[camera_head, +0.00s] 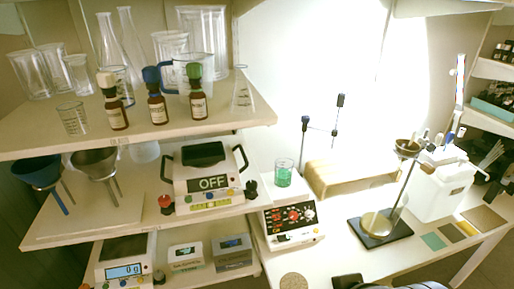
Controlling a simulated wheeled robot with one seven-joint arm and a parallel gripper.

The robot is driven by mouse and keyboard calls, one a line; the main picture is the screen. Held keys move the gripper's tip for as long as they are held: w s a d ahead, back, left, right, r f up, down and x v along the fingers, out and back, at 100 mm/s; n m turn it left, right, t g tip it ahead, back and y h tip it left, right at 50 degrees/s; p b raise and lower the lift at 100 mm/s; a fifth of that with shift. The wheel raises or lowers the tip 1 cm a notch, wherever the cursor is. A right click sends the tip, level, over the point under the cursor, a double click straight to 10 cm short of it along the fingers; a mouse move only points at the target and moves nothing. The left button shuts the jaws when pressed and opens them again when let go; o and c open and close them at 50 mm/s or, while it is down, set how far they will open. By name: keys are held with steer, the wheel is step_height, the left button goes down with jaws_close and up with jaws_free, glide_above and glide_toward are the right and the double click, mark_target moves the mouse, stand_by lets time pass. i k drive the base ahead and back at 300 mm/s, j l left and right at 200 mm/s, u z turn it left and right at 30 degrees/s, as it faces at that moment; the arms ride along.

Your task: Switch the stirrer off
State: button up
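A white box-shaped device with red and black knobs on its dark front panel (293,216) stands on the bench, right of the shelves. It looks like the stirrer. A glass beaker with green liquid (283,176) stands on top of it. The knob positions and any lit indicator are too small to read. A second white device, with side handles and a display reading OFF (212,183), sits on the middle shelf. Dark shapes at the bottom edge may be part of my arm, but no gripper fingers can be made out.
Three brown dropper bottles, with white (116,112), blue (157,108) and green (197,102) tops, stand on the upper shelf among glassware. A balance (124,270) is on the lower shelf. A wooden block (350,178) and a ring stand (380,228) are to the right.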

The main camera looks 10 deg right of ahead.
mark_target(285, 238)
steer(key=i+j+u, duration=0.2)
steer(key=u, duration=0.25)
steer(key=i+j+u, duration=0.2)
steer(key=u, duration=0.2)
